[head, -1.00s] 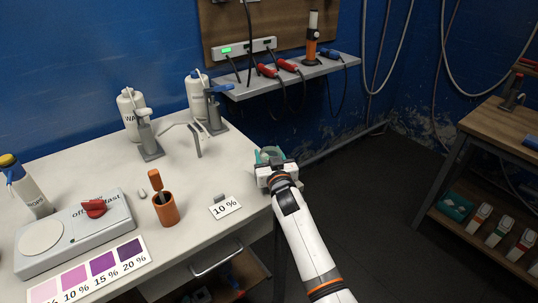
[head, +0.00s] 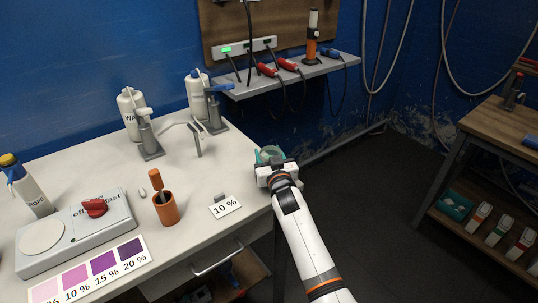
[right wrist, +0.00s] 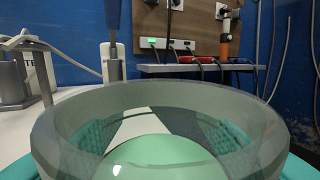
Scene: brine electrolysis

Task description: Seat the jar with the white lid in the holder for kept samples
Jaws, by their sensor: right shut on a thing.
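My right gripper (head: 268,157) is just past the right edge of the white table. Its teal fingers are shut on a clear, round-walled jar (right wrist: 160,115). The jar fills the lower part of the right wrist view, with teal pads seen through its wall on both sides. A pale green rounded surface (right wrist: 160,158) shows inside the jar; I cannot tell whether it is a lid or the contents. No white lid can be made out on it. I cannot identify the holder for kept samples in either view. My left gripper is not in view.
The white table (head: 105,165) holds wash bottles, clamp stands, an orange cup (head: 166,208), a "10 %" card (head: 226,207) and a grey device (head: 75,235). A wall shelf (head: 290,77) carries cables. A wooden bench (head: 500,130) stands at right, with a teal tray (head: 455,206) below. Floor between is clear.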

